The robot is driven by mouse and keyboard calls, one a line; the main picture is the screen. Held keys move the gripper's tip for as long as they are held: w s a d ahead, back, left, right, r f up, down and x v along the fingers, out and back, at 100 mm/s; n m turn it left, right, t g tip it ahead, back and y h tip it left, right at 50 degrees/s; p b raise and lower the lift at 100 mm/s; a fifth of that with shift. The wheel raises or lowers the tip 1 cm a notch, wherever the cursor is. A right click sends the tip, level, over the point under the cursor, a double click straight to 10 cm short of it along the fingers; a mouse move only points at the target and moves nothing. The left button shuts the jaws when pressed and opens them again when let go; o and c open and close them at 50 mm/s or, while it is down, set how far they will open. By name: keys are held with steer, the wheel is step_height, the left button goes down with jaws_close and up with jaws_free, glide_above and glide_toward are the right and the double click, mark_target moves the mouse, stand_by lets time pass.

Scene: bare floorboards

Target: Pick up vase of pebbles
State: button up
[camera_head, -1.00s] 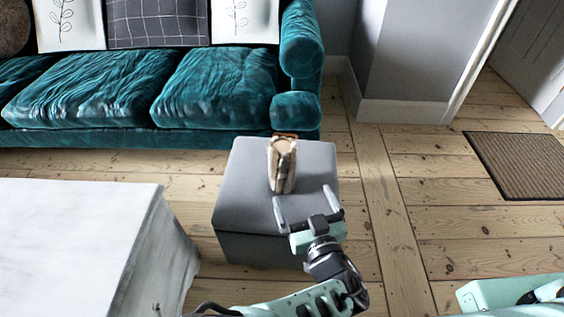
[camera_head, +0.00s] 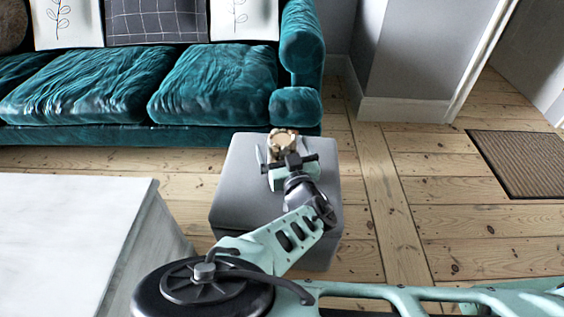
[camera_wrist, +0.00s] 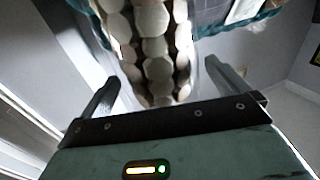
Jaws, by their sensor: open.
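The vase of pebbles (camera_head: 284,138) stands on the grey ottoman, near its far edge. Most of its lower part is hidden behind my gripper in the head view. In the wrist view its pale, rounded pebbles (camera_wrist: 155,45) fill the upper middle. My gripper (camera_head: 286,154) is open, over the ottoman and right at the vase. In the wrist view the fingers of my gripper (camera_wrist: 162,76) show one on each side of the pebbles, with a gap on both sides. I cannot tell how far the vase reaches in between them.
The grey ottoman (camera_head: 232,198) has bare top around the vase. A teal sofa (camera_head: 215,85) stands close behind it. A white cabinet or table (camera_head: 70,235) is at the front left. Floorboards (camera_head: 400,215) are clear to the right, with a brown doormat (camera_head: 520,165) beyond.

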steer(key=shift+x, duration=1.15)
steer(key=c, duration=2)
steer(key=shift+o, duration=0.2)
steer(key=shift+r, duration=0.2)
